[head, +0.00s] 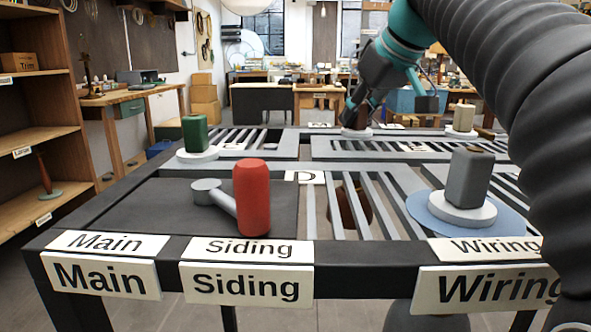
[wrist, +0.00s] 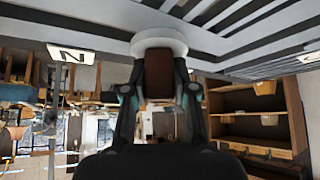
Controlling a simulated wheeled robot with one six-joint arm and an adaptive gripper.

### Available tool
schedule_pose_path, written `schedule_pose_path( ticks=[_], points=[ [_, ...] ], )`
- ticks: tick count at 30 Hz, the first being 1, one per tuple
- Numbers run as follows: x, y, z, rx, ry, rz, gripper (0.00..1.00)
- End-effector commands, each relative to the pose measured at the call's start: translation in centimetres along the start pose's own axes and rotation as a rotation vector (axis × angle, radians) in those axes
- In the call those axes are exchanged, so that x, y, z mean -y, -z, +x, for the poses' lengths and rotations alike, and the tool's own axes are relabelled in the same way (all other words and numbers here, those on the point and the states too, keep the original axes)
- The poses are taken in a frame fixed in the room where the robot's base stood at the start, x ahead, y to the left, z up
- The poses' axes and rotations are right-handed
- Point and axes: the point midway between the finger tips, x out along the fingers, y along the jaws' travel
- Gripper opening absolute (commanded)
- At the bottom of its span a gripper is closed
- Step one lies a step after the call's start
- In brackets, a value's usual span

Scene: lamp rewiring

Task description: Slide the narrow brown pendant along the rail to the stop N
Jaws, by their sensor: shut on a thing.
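The narrow brown pendant (head: 357,117) stands on a white round base at the far side of the dark rail table, partly hidden by my gripper (head: 355,108). In the wrist view the brown pendant (wrist: 159,75) sits between the two fingers of my gripper (wrist: 158,95), which is shut on it. Its white base (wrist: 159,41) touches the grey rail surface. The stop label N (wrist: 72,54) shows in the wrist view, left of the pendant and apart from it. In the head view the small far labels are too small to read surely.
A green pendant (head: 195,133), a grey pendant (head: 468,178) and a tan pendant (head: 463,118) stand on white bases. A red cylinder (head: 252,198) stands at the front by a grey lever-like piece (head: 212,193). A label D (head: 310,177) marks the middle. Slotted rails (head: 290,152) run across the table.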

Motion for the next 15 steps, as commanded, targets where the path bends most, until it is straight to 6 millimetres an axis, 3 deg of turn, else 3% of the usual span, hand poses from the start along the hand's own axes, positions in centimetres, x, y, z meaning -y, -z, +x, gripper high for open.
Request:
schedule_pose_path(
  ticks=[15],
  points=[
    [-3.8, -1.9, -1.4, 0.001, -0.002, 0.002, 0.0]
  ],
)
